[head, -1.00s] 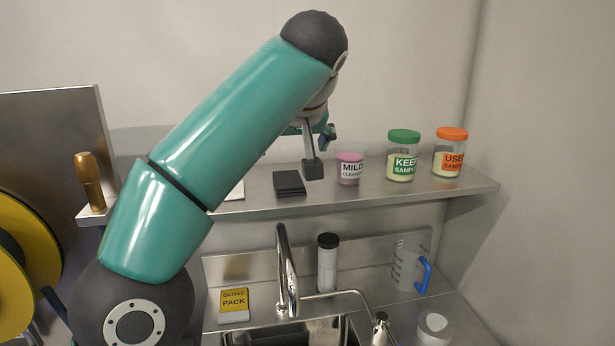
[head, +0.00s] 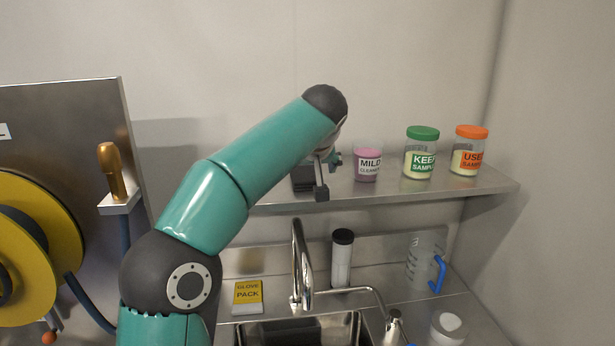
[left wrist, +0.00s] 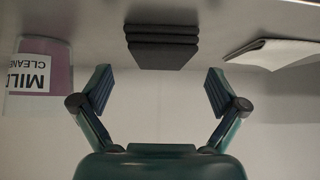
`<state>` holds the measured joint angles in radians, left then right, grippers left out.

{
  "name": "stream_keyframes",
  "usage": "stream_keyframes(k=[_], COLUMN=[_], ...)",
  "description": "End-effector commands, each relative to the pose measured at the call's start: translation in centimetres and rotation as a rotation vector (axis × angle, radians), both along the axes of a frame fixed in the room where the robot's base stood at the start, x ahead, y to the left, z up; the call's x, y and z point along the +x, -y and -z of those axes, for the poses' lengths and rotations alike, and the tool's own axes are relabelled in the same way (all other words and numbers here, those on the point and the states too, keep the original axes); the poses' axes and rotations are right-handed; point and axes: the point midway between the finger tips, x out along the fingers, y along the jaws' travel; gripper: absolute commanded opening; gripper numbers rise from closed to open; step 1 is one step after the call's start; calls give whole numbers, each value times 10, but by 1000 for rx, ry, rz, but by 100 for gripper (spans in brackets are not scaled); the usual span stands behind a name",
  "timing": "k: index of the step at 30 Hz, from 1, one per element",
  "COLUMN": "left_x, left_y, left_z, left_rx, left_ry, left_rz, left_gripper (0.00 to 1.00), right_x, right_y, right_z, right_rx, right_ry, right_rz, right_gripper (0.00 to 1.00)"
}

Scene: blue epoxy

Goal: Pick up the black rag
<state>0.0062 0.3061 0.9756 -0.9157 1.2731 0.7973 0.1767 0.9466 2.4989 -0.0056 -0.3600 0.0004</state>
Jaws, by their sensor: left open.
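The black rag (left wrist: 162,47) is a folded dark stack lying on the metal shelf. In the left wrist view it sits at the top middle, just beyond the two fingers and between their lines. In the head view the rag (head: 303,180) is partly hidden behind my left arm and gripper. My left gripper (left wrist: 158,92) is open and empty, its fingers wide apart. In the head view the left gripper (head: 322,178) is in front of the shelf edge beside the rag, mostly hidden by its own wrist. My right gripper is not in view.
On the shelf (head: 400,190) right of the rag stand a pink cleaner jar (head: 368,164), a green-lidded jar (head: 421,153) and an orange-lidded jar (head: 467,150). A pale folded cloth (left wrist: 275,52) lies on the rag's other side. A faucet (head: 303,265) rises below.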

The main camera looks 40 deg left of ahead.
Motion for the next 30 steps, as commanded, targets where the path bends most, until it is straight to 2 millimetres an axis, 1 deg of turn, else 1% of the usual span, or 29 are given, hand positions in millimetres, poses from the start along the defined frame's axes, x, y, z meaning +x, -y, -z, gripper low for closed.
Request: stream_keyframes(k=[1,3,6,14,17,21,24,30], left_x=[4,8,12,13,13,13,13,13], left_y=[-5,-11,-15,-17,-17,-17,-17,-17], left_z=[4,12,18,20,20,20,20,20], left_rx=[0,0,0,0,0,0,0,0], left_ry=[-5,-5,-3,0,0,0,-1,-1], left_rz=[-3,-3,-1,-1,-1,-1,-2,-2], left_gripper=[97,97,97,97,82,59,43,43], right_x=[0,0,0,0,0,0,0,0], right_y=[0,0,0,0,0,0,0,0], right_z=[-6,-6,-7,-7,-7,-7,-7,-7], right_rx=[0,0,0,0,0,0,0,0], right_ry=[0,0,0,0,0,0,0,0], right_rz=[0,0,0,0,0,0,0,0], right_gripper=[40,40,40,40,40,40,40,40])
